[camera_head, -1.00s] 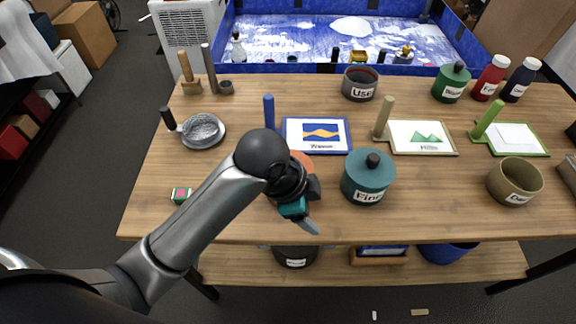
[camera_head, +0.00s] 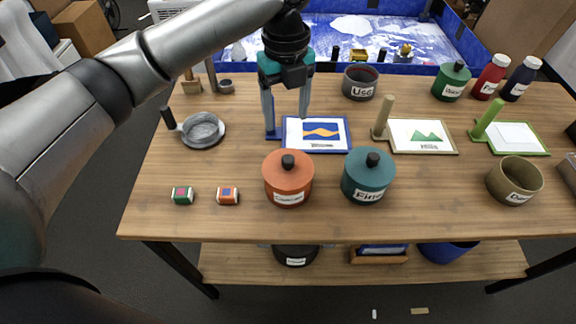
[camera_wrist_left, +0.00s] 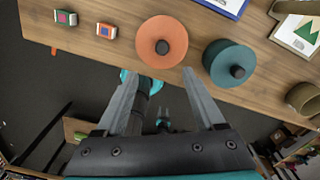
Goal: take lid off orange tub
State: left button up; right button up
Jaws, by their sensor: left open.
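The orange tub (camera_head: 288,188) stands upright on the table, with its orange lid (camera_head: 275,163) on top and a black knob (camera_head: 288,161) in the middle of the lid. In the left wrist view the orange lid (camera_wrist_left: 162,32) shows from above, beyond my fingertips. My left gripper (camera_head: 287,115) is raised over the table behind the tub in the head view, fingers pointing down, open and empty. Its two fingers also show in the left wrist view (camera_wrist_left: 160,80), apart, with nothing between them.
A teal lidded tub (camera_head: 367,180) stands close on the right of the orange tub. Two small film boxes, one green (camera_head: 182,196) and one orange (camera_head: 228,196), lie on the left. A blue-framed picture (camera_head: 317,148) lies behind. The table front left is clear.

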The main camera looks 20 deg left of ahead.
pick_arm(q)
send_over(288, 158)
jog(key=f, duration=0.9)
jog(key=shift+s, duration=0.25)
jog(key=shift+w+f, duration=0.2)
jog(key=shift+f, duration=2.55)
grip_shut()
